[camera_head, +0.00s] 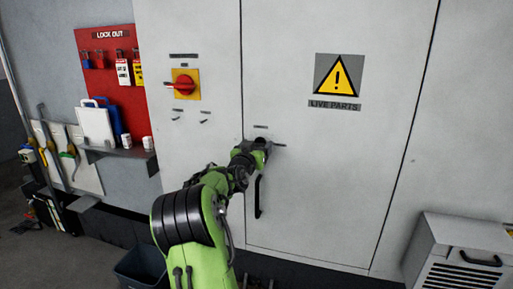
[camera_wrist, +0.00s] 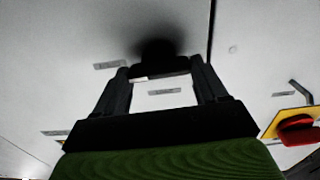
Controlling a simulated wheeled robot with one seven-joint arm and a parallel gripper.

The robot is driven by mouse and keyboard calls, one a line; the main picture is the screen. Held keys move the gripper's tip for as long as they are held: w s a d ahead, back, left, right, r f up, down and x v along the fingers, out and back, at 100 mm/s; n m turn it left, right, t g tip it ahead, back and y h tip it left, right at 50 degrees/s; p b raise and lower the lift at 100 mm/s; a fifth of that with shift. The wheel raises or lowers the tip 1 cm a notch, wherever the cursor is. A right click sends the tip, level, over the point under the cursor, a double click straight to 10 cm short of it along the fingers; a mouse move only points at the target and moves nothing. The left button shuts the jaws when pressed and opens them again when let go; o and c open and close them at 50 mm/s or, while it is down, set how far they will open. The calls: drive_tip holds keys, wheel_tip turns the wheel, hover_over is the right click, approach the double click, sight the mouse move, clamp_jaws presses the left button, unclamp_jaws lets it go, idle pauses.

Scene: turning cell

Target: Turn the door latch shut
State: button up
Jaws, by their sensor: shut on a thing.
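The grey cabinet door (camera_head: 330,190) stands flush in its frame, with a yellow warning sign (camera_head: 338,76) on it. My gripper (camera_head: 264,147) is at the door's left side, above the black door handle (camera_head: 259,196). In the wrist view my gripper (camera_wrist: 163,78) has its two fingers on either side of the dark door latch (camera_wrist: 160,66), shut on it. A dark shadow lies on the door behind the latch. In the head view my gripper hides most of the latch, so its exact angle is hard to tell.
A red rotary switch on a yellow plate (camera_head: 185,85) is on the panel left of the door. A red lockout board (camera_head: 108,55) and a small shelf (camera_head: 120,154) are farther left. A grey vented box (camera_head: 463,255) stands at lower right, a dark bin (camera_head: 140,268) at lower left.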

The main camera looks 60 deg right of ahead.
drive_tip(key=n, duration=0.9)
drive_tip(key=shift+w+r, duration=0.1)
drive_tip(key=shift+w, duration=0.1)
drive_tip(key=shift+w+n+p, duration=0.1)
drive_tip(key=shift+n+p, duration=0.85)
drive_tip(key=shift+n, duration=3.15)
drive_tip(key=shift+f, duration=0.2)
drive_tip(key=o, duration=0.8)
drive_tip(key=shift+o, duration=1.3)
drive_tip(key=shift+f, duration=0.1)
